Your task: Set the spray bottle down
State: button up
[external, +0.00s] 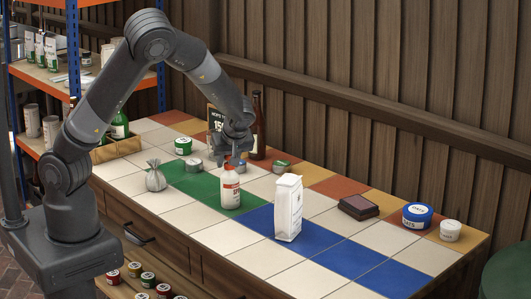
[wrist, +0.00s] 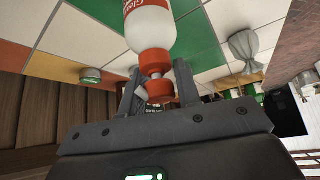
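The spray bottle (external: 231,188), white with a red label and red top, stands upright on the green tiles of the counter. In the wrist view the bottle (wrist: 149,30) appears upside down at the top, its red head pointing toward my gripper. My gripper (external: 235,158) is just above and behind the bottle in the external view. In the wrist view the fingers of my gripper (wrist: 157,80) are spread on either side of the red head, with a visible gap on the left. The right finger looks close to the head; I cannot tell whether it touches.
A white bag (external: 289,208) stands right of the bottle, and a small tied sack (external: 155,178) left. A dark red box (external: 358,207) lies farther right. The front tiles are clear.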

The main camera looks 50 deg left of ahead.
jog(key=o, duration=0.3)
jog(key=v, duration=1.2)
jog(key=shift+s+a+r+m+t+h, duration=0.55)
jog(key=shift+s+a+r+m+h, duration=0.5)
jog(key=shift+s+a+r+m, duration=1.95)
jog(key=shift+s+a+r+m+t+h, duration=0.5)
jog(key=shift+s+a+r+m+h, duration=0.75)
jog(key=shift+s, duration=3.45)
jog(key=shift+s+a+r+m+t+h, duration=0.7)
jog(key=shift+s+a+r+m, duration=0.85)
jog(key=shift+s+m, duration=1.65)
